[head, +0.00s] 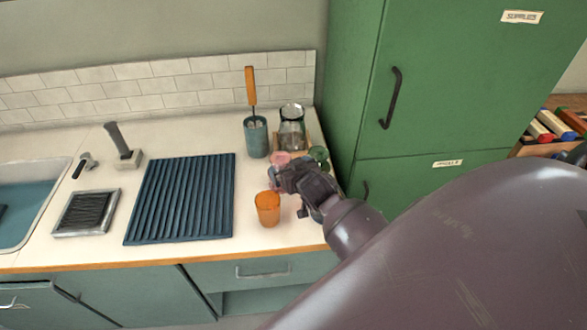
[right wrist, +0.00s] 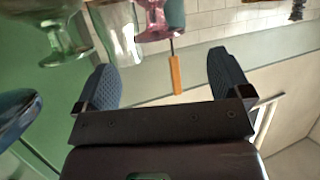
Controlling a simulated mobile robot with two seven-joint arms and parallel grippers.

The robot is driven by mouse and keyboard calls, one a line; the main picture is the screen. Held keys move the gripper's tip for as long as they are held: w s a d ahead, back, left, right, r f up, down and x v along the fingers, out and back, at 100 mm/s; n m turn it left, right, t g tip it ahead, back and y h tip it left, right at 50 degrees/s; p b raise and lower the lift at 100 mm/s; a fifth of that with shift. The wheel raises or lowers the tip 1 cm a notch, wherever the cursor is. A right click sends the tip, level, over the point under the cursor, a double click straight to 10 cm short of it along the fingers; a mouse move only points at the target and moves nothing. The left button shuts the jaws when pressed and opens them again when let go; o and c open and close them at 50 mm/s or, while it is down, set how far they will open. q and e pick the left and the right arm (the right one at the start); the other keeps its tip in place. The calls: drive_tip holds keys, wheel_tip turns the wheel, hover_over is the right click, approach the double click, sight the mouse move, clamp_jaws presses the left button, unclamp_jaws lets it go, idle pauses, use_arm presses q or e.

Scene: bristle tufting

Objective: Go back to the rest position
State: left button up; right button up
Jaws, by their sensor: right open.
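My right gripper (head: 276,177) is over the right end of the counter, just above and beside an orange cup (head: 267,209). It is open and empty; in the right wrist view its two dark fingers (right wrist: 160,62) stand wide apart with nothing between the tips. My right arm reaches in from the lower right of the head view and hides part of the counter's right end. A pink glass (head: 281,158) is partly hidden behind the gripper and also shows in the right wrist view (right wrist: 160,18). My left gripper is not in view.
Behind the gripper stand a glass jar (head: 292,130), a green glass (head: 318,155) and a teal holder (head: 256,138) with an orange-handled brush (head: 250,86). A ribbed blue mat (head: 182,198) lies to the left. A green cabinet (head: 440,80) rises close on the right.

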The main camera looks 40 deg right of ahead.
drive_tip(key=shift+v, duration=1.15)
drive_tip(key=s+a+f+n+y, duration=0.1)
drive_tip(key=s+a+f, duration=0.3)
drive_tip(key=s, duration=0.6)
drive_tip(key=s+a+f+n+g+y, duration=0.1)
drive_tip(key=s+a+f, duration=0.4)
drive_tip(key=s, duration=0.5)
drive_tip(key=shift+n+g+y+b, duration=0.3)
drive_tip(key=shift+n+b, duration=0.15)
drive_tip(key=shift+n, duration=0.25)
drive_tip(key=shift+o, duration=0.4)
